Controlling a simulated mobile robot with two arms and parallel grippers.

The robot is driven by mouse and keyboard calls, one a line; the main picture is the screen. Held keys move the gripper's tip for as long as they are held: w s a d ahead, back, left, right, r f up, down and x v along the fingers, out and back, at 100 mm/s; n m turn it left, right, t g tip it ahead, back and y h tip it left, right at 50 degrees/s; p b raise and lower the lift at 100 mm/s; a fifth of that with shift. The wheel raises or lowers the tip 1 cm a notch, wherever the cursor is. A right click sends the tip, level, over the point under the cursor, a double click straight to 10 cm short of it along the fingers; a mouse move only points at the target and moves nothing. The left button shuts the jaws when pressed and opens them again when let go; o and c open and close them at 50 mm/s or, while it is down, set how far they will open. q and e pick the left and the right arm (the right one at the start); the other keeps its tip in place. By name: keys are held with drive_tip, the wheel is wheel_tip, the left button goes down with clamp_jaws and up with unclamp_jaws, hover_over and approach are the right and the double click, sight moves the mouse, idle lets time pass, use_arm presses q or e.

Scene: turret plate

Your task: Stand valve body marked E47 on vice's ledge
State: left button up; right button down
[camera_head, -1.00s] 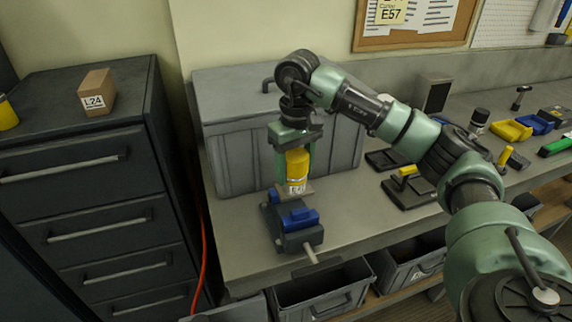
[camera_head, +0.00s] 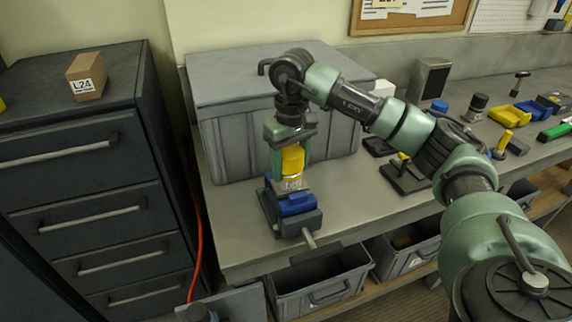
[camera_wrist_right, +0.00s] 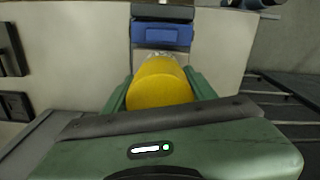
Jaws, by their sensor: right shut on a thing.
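The yellow valve body (camera_head: 293,160) is upright, with a pale label low on its front that is too small to read surely. My right gripper (camera_head: 290,175) is shut on it from above, one green finger on each side. The blue and grey vice (camera_head: 297,205) stands on the bench directly below and in front. The valve body's lower end is at the rear part of the vice; I cannot tell whether it touches the ledge. In the right wrist view the yellow top (camera_wrist_right: 160,88) fills the space between the fingers, with the vice's blue jaw (camera_wrist_right: 163,33) beyond. My left gripper is not in view.
A large grey lidded crate (camera_head: 225,135) stands right behind my right gripper. A dark drawer cabinet (camera_head: 85,185) with a cardboard box (camera_head: 87,77) is at left. Open bins (camera_head: 320,285) sit below the bench edge.

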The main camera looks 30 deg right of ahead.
drive_tip(key=shift+f, duration=0.15)
drive_tip(key=shift+f+b, duration=0.55)
drive_tip(key=shift+b, duration=0.1)
drive_tip(key=shift+f+b, duration=0.7)
drive_tip(key=shift+f, duration=0.1)
idle(1.3)
drive_tip(key=shift+c, duration=2.1)
unclamp_jaws()
drive_tip(key=shift+s, duration=0.1)
drive_tip(key=shift+f, duration=0.1)
